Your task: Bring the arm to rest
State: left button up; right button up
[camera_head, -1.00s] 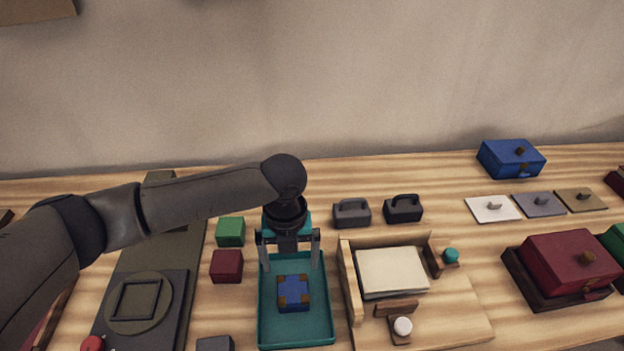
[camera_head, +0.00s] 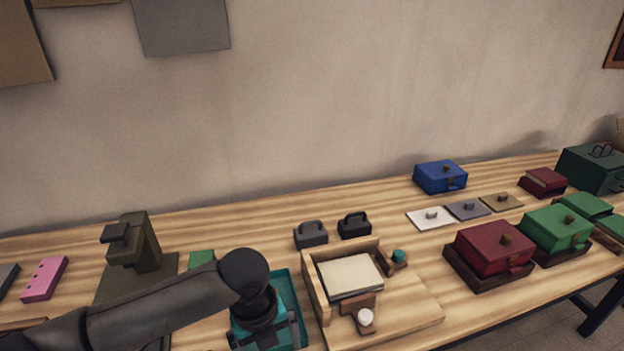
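My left arm (camera_head: 165,310) comes in from the lower left and reaches over the teal tray (camera_head: 285,281). My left gripper (camera_head: 268,343) is at the bottom edge of the head view, over the tray. Its fingertips are cut off or hidden behind the wrist, so I cannot see whether it is open or what lies under it. The blue block that was in the tray is not visible now. My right gripper is not in view.
Right of the tray stands a wooden jig (camera_head: 416,310) holding cream sheets (camera_head: 349,275). Two dark handled weights (camera_head: 311,236) stand behind it. An olive press (camera_head: 137,245) is at left. Red (camera_head: 492,249) and green (camera_head: 556,231) boxes are at right. Bare wood shows along the back.

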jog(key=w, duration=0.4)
pick_arm(q)
jog(key=s+d+n+t+h, duration=0.25)
jog(key=s+d+n, duration=0.4)
jog(key=n, duration=0.55)
jog(key=s+a+f+n+y, duration=0.1)
jog(key=s+a+n+y, duration=0.1)
jog(key=s+a+n, duration=0.5)
jog(key=s+a+f+n+y, duration=0.1)
jog(key=s+a+n, duration=0.1)
jog(key=a+n, duration=0.75)
notch_tip(320, 180, down, 26)
jog(key=s+d+r+b, duration=0.1)
jog(key=s+b, duration=0.1)
jog(key=b, duration=0.2)
jog(key=s+a+f+g+b, duration=0.1)
jog(key=s+a+f+b, duration=0.1)
jog(key=s+f, duration=1.2)
notch_tip(320, 180, down, 3)
jog(key=shift+s+a+g+b, duration=0.3)
jog(key=shift+s+g+b, duration=0.1)
jog(key=shift+b, duration=0.15)
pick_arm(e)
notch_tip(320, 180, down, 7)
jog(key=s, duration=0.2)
